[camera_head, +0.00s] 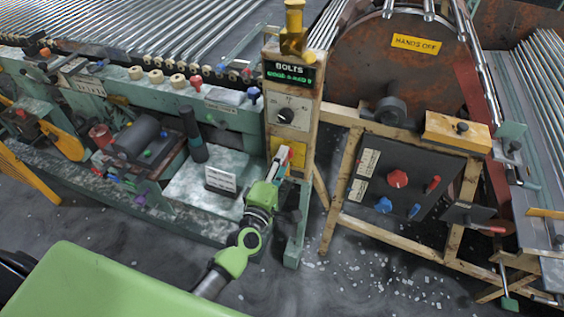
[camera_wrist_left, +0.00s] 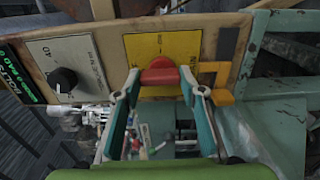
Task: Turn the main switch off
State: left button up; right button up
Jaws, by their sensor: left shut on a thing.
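The main switch is a red handle (camera_wrist_left: 160,74) on a yellow plate (camera_wrist_left: 185,45), fixed to the wooden control post. In the head view the yellow plate (camera_head: 299,150) is at the lower part of the post and the red handle is mostly hidden by my gripper. My left gripper (camera_head: 283,162) reaches up to the plate from below. In the left wrist view its two teal fingers (camera_wrist_left: 160,80) stand on either side of the red handle, shut on it. The handle looks wide across the picture; its exact on or off position I cannot tell. My right gripper is out of view.
A dial with a black knob (camera_head: 286,115) and a "BOLTS" display (camera_head: 290,73) sit above the switch on the post. A dark panel (camera_head: 390,215) with red and blue knobs stands to the right. A green machine bench (camera_head: 140,190) is to the left.

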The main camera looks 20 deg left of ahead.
pick_arm(q)
jog(key=o, duration=1.1)
jog(key=s, duration=1.2)
jog(key=shift+a, duration=0.25)
